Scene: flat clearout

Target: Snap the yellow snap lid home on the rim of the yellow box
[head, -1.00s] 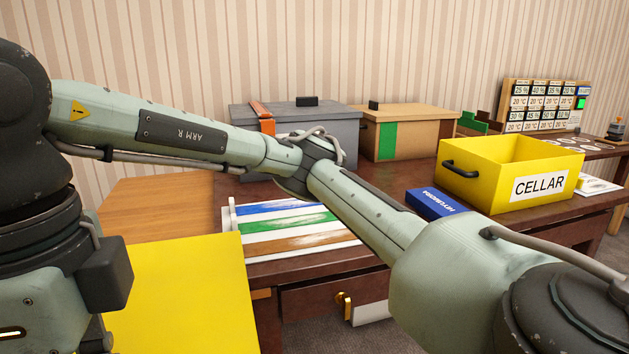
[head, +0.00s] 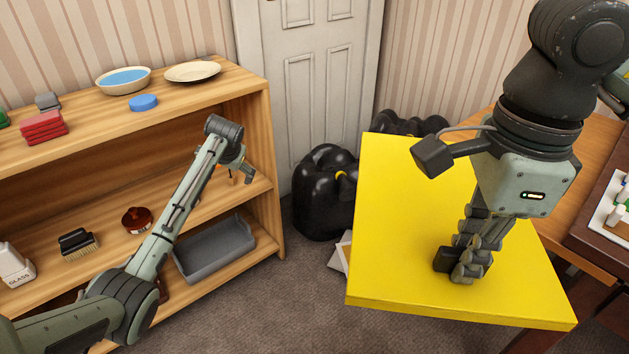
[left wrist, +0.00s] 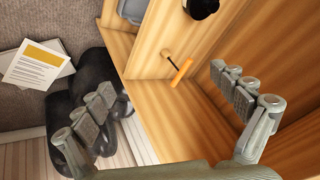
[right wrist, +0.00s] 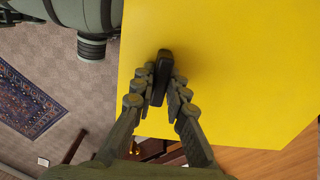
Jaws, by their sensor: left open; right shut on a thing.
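The yellow snap lid (head: 410,230) is a large flat square in the head view, held level in the air. My right gripper (head: 465,268) points down over it and is shut on its black knob (right wrist: 162,68). The lid also fills much of the right wrist view (right wrist: 240,60). My left gripper (head: 240,172) is open and empty at the right end of the wooden shelf. In the left wrist view its fingers (left wrist: 165,95) are spread wide, with an orange-handled tool (left wrist: 181,72) beyond them. The yellow box is in none of the current views.
The wooden shelf (head: 262,85) holds bowls, a grey tray (head: 215,248), a brush (head: 78,244) and other small things. Black bags (head: 325,190) stand by the white door (head: 305,60). A dark table (head: 600,215) is at the right edge.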

